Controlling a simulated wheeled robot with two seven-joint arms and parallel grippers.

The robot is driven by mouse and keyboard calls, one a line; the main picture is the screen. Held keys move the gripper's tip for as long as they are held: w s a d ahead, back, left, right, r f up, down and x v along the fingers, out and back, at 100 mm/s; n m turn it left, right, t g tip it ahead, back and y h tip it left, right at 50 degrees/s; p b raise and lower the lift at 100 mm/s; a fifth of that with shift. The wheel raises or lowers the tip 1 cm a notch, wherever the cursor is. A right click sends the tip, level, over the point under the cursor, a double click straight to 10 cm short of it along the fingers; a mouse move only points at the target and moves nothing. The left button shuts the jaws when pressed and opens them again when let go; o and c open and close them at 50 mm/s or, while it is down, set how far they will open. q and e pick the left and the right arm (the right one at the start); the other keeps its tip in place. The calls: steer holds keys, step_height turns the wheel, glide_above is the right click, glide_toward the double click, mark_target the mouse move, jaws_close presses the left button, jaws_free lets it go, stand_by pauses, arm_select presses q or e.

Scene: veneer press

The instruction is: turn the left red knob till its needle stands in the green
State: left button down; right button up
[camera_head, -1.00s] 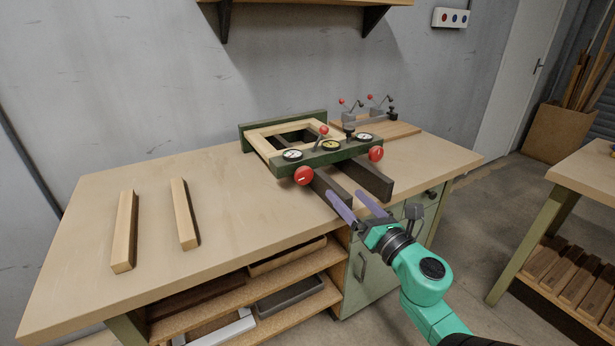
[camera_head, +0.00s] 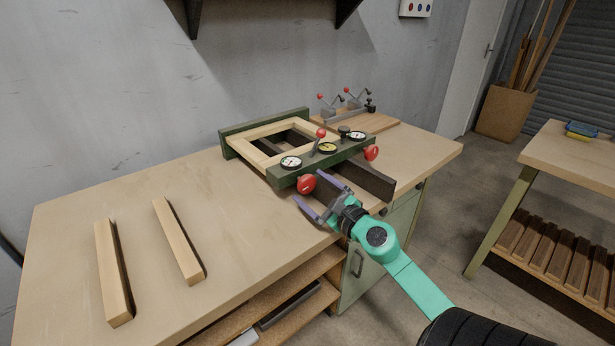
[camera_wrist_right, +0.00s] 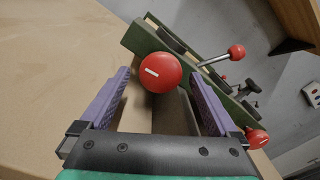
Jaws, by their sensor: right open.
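The left red knob (camera_head: 306,184) sits on the front of the green press bar (camera_head: 335,158), below the left dial (camera_head: 291,162). The dial's needle is too small to read. My right gripper (camera_head: 308,190) is open, its purple fingers pointing at this knob. In the right wrist view the left red knob (camera_wrist_right: 160,73), with a white mark, lies ahead between the open fingertips (camera_wrist_right: 165,75), seemingly not gripped. The right red knob (camera_head: 371,152) is at the bar's other end. My left gripper is not in view.
A wooden frame (camera_head: 250,142) lies in the press behind the bar. A red-tipped lever (camera_head: 321,133) rises from the bar. Two wood strips (camera_head: 178,240) lie on the bench's left. Clamps (camera_head: 345,105) stand at the back right.

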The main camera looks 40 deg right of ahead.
steer(key=shift+w+d+r, duration=0.1)
steer(key=shift+w+r, duration=0.05)
steer(key=shift+w, duration=0.9)
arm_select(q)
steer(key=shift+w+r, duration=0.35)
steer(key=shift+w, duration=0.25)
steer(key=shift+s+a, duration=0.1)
arm_select(e)
steer(key=c, duration=1.4)
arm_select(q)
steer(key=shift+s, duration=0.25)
arm_select(e)
steer(key=shift+o, duration=0.2)
arm_select(q)
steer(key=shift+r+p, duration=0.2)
steer(key=shift+p, duration=0.1)
arm_select(e)
steer(key=shift+m, duration=0.4)
